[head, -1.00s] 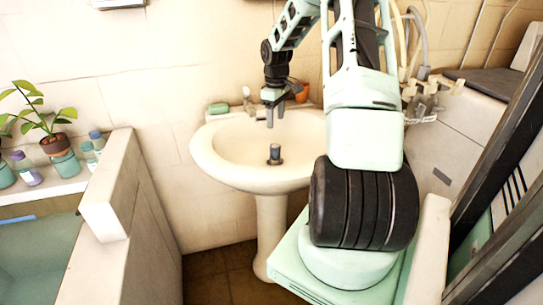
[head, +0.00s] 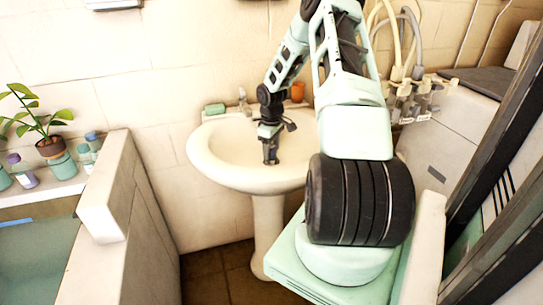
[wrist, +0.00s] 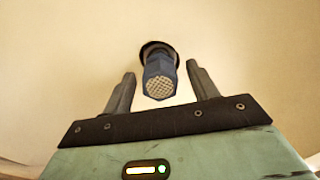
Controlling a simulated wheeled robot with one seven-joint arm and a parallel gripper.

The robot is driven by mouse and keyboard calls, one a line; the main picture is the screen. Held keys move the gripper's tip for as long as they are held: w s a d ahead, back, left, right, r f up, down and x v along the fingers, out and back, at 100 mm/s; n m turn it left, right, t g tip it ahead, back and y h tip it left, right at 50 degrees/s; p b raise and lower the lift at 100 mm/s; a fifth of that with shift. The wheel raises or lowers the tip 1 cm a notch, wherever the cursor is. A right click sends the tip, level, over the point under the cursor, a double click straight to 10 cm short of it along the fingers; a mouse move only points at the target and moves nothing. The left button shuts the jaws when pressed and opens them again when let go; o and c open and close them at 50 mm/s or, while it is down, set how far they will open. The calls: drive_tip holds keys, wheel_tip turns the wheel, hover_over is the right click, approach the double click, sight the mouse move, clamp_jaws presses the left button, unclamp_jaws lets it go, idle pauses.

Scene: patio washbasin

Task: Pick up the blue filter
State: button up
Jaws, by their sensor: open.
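The blue filter (wrist: 159,78) stands in the basin, in the middle of the wrist view. It has a blue body, a pale perforated end facing the camera and a dark ring at its base. My gripper (wrist: 160,80) is open, with one finger on each side of the filter and a visible gap to both. In the head view my gripper (head: 270,160) is down inside the white washbasin (head: 215,165) and hides the filter.
A green soap bar (head: 215,109) and an orange cup (head: 297,91) are at the basin's back edge, near the tap (head: 243,100). A low wall (head: 120,200) with a potted plant (head: 45,135) and bottles beside it stands at left.

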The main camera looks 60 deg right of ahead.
drive_tip(key=c, duration=1.1)
drive_tip(key=shift+o, duration=0.2)
